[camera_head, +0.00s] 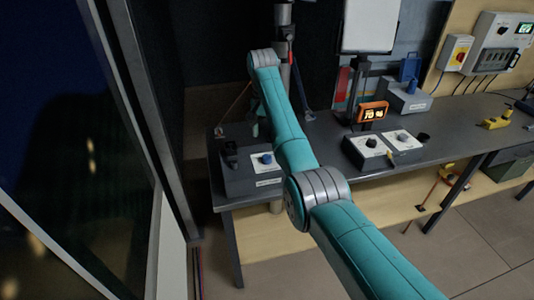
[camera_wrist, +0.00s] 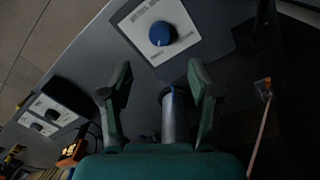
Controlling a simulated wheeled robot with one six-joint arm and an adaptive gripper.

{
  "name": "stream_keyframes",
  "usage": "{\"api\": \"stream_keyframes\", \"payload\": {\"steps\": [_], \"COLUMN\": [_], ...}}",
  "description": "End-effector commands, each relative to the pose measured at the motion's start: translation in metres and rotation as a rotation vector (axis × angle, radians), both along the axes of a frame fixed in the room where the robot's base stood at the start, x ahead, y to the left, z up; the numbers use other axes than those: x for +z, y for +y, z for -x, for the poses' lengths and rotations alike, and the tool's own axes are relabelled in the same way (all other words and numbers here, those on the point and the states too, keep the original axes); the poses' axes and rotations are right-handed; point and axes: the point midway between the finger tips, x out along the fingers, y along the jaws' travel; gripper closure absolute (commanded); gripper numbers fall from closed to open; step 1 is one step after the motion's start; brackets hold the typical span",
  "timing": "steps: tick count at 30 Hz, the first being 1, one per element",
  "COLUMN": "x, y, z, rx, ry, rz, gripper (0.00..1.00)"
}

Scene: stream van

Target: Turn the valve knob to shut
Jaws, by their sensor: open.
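The valve knob (camera_wrist: 161,33) is a round blue knob with a white pointer mark, on a white label plate on a dark grey box. In the head view the blue knob (camera_head: 266,159) sits on the box (camera_head: 240,182) at the left end of the bench. My gripper (camera_wrist: 160,85) is open and empty in the wrist view, its two green fingers apart, with the knob beyond the fingertips and not touched. In the head view my arm reaches over the bench, and the gripper is mostly hidden behind it. The writing on the plate is too blurred to read.
A second box with two dark knobs (camera_head: 385,149) stands further right on the bench, below an orange display (camera_head: 372,112). A metal post (camera_wrist: 172,115) shows between my fingers. A dark upright part (camera_head: 231,151) stands at the box's left.

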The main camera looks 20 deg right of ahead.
Motion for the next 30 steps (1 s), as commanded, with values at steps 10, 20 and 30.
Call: {"api": "stream_keyframes", "payload": {"steps": [10,20,30], "x": [-0.061,-0.095,-0.098], "y": [-0.002,-0.003,-0.003], "z": [0.001,0.002,0.002], "rx": [0.003,0.003,0.003], "ry": [0.000,-0.004,-0.004], "rz": [-0.001,-0.002,-0.002], "gripper": [0.39,0.39,0.39]}}
